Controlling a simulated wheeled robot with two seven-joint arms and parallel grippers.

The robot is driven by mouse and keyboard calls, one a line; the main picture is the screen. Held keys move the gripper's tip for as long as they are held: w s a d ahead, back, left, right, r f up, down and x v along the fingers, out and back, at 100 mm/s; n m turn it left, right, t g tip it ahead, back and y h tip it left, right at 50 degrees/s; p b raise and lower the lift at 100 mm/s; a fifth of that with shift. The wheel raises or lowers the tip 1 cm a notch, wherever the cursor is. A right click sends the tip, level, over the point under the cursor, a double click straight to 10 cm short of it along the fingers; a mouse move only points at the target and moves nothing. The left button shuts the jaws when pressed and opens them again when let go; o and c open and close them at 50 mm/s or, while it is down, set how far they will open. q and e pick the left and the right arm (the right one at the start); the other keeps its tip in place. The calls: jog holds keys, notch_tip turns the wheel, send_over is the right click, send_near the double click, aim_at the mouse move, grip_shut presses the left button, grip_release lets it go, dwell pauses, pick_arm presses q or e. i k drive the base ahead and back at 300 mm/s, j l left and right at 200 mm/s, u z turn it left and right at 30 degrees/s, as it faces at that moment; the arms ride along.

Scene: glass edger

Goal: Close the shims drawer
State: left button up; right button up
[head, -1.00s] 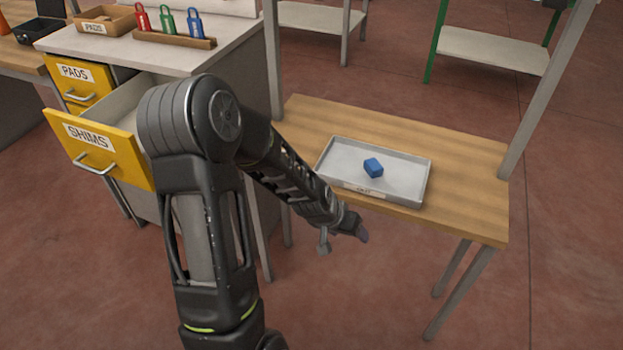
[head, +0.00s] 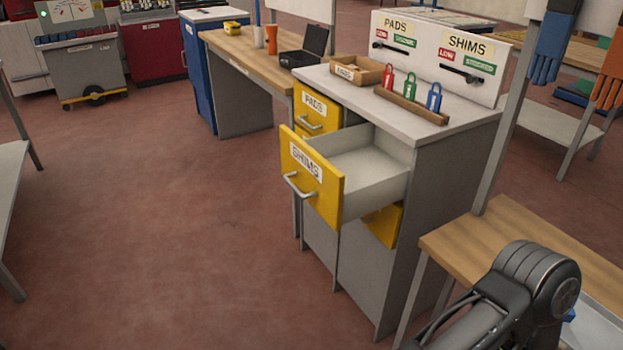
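The shims drawer (head: 326,195) is pulled well out of the grey cabinet (head: 440,185). Its yellow front carries a SHIMS label and a silver bar handle (head: 299,187), and faces the open floor. The part of its inside that shows looks empty. The closed pads drawer (head: 318,111) sits above and behind it, and another yellow front (head: 384,224) shows below it. One of my arms shows at the lower right, beside the wooden table, well apart from the drawer. Neither of my grippers is in view.
A wooden table (head: 482,236) stands close at the right of the cabinet. On the cabinet top are a wooden box (head: 358,70) and a rack with red, green and blue padlock-like tags (head: 411,104). The red floor (head: 160,215) left of the drawer is clear.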

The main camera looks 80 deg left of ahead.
aim_at(348, 174)
jog(key=i, duration=0.45)
jog(key=u, duration=3.05)
